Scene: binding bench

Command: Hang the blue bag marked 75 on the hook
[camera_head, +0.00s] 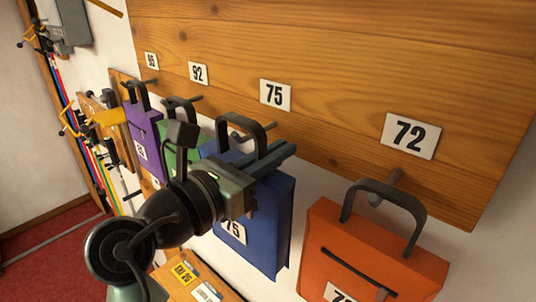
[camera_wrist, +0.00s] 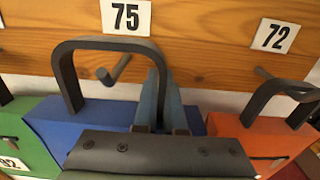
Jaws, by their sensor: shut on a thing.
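The blue bag (camera_head: 262,222), marked 75, hangs upright in front of the board. Its dark handle (camera_wrist: 112,43) is a stiff loop. My gripper (camera_head: 278,158) is shut on the right side of this handle; its blue-grey fingers (camera_wrist: 160,102) also show in the wrist view. The hook (camera_wrist: 114,70) under the 75 label (camera_wrist: 126,16) appears inside the handle's opening, below the top bar. I cannot tell whether its tip passes through the loop. My wrist hides part of the bag.
An orange bag (camera_head: 365,245) hangs close on the right at the 72 label (camera_head: 410,135). Green (camera_head: 184,140) and purple (camera_head: 146,138) bags hang on the left. The wooden board (camera_head: 350,60) is just behind. A low wooden surface with labels (camera_head: 207,292) lies below.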

